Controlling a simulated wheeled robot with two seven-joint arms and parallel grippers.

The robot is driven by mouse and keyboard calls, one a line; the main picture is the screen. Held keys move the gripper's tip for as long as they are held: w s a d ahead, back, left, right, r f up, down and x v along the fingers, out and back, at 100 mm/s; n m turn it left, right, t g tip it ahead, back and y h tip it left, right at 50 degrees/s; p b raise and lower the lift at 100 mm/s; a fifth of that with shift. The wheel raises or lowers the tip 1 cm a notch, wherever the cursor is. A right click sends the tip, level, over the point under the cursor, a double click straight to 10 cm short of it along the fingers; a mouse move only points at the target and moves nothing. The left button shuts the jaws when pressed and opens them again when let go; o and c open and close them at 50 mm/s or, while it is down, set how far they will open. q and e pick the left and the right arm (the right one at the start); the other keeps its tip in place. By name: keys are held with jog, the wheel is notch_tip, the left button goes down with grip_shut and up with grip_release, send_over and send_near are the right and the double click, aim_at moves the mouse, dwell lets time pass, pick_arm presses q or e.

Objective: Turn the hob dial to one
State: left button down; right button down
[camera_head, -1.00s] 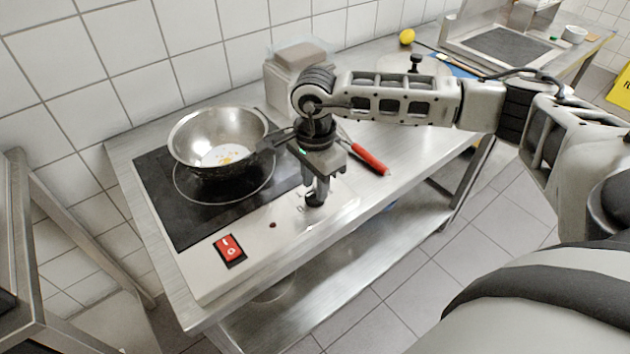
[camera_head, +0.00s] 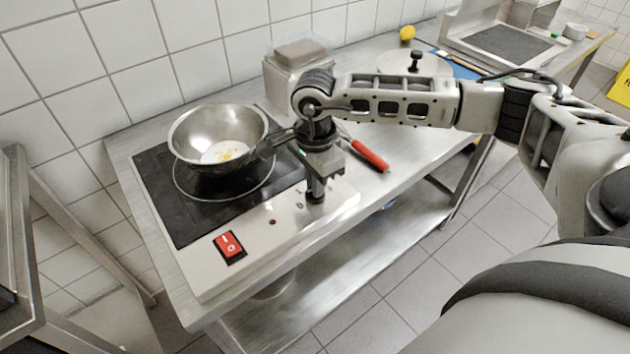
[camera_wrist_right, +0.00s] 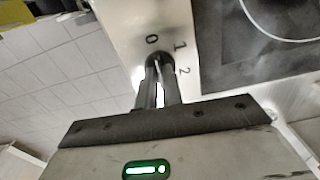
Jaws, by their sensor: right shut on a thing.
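The hob (camera_head: 188,262) stands on the steel table, with a pale front panel and a black cooking plate. My right gripper (camera_head: 316,196) points down at the right end of the panel and is shut on the hob dial. In the right wrist view the dial (camera_wrist_right: 153,60) shows only in part between the fingers (camera_wrist_right: 158,80). The printed marks 0, 1 and 2 show around it. The dial's pointer is hidden, so its setting cannot be told. My left gripper is in neither view.
A steel pan (camera_head: 218,135) with some food sits on the cooking plate, its handle reaching close to my right wrist. A red switch (camera_head: 229,246) is on the panel. A red-handled utensil (camera_head: 370,155) lies to the right.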

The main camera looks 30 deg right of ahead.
jog(key=m+b, duration=0.2)
jog(key=m, duration=0.1)
jog(key=shift+f+m, duration=0.1)
jog(key=shift+m, duration=0.3)
jog(key=m+b, duration=0.1)
jog(key=m, duration=0.2)
jog(key=shift+m+b, duration=0.3)
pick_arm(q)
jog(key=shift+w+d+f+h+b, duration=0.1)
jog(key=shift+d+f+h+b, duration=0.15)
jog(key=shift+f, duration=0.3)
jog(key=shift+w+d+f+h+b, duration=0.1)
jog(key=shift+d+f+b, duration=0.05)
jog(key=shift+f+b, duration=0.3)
pick_arm(e)
jog(key=shift+r+m, duration=0.2)
jog(key=shift+m, duration=1.7)
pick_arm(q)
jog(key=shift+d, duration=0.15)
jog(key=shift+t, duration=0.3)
pick_arm(e)
jog(key=c, duration=1.5)
grip_release()
jog(key=shift+c, duration=0.2)
jog(key=shift+r, duration=0.1)
